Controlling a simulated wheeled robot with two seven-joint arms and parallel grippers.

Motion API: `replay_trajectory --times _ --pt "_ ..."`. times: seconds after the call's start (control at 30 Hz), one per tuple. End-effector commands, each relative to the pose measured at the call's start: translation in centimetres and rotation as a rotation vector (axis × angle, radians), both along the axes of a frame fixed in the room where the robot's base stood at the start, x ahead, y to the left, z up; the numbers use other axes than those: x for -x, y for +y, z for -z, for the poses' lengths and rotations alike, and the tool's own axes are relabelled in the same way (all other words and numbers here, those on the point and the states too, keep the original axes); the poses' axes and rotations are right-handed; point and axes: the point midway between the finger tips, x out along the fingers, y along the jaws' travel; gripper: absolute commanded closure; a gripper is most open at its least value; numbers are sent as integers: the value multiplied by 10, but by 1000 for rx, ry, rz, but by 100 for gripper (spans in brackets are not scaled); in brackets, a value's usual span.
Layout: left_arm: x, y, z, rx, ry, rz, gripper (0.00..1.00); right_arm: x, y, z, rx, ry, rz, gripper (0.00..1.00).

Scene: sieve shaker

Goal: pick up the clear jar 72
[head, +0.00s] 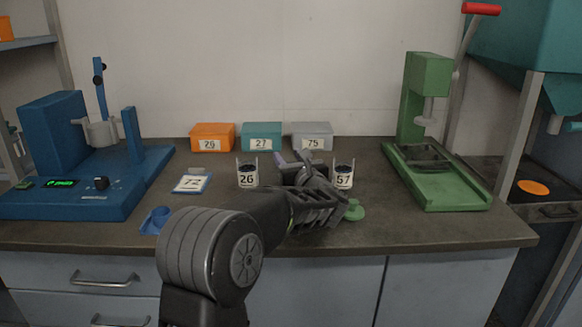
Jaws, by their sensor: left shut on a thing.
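My left gripper (312,187) is over the middle of the bench, between two small clear jars. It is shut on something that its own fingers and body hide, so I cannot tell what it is. A clear jar labelled 26 (247,178) stands upright to its left. A clear jar labelled 57 (343,176), with dark contents, stands close at its right. I cannot tell whether the gripper touches that jar. The number 72 shows on a white card on a blue-edged pad (192,183) at the left. I cannot make out a jar labelled 72. My right gripper is not in view.
Orange (212,137), teal (262,137) and grey (312,136) boxes line the wall. A blue machine (70,195) stands left, a green press (435,180) right. A blue piece (157,220) and a green piece (354,211) lie near the front. Bench is clear before the press.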

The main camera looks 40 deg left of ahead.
Motion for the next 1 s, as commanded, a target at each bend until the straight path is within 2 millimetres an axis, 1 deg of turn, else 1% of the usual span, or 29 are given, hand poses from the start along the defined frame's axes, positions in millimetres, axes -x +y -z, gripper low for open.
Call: replay_trajectory --times 0.17,0.27,0.5,0.6,0.73,1.0 --pt "0 0 -16 0 -4 0 100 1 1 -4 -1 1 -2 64" --pt "0 1 -33 1 -7 -1 100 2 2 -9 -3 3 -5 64" --pt "0 1 -80 1 -4 -1 100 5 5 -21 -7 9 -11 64" --pt "0 0 -93 0 -4 0 100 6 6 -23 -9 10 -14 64" --pt "0 0 -100 1 -1 0 100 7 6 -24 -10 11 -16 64" --pt "0 0 -100 1 -1 0 100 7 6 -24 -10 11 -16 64"
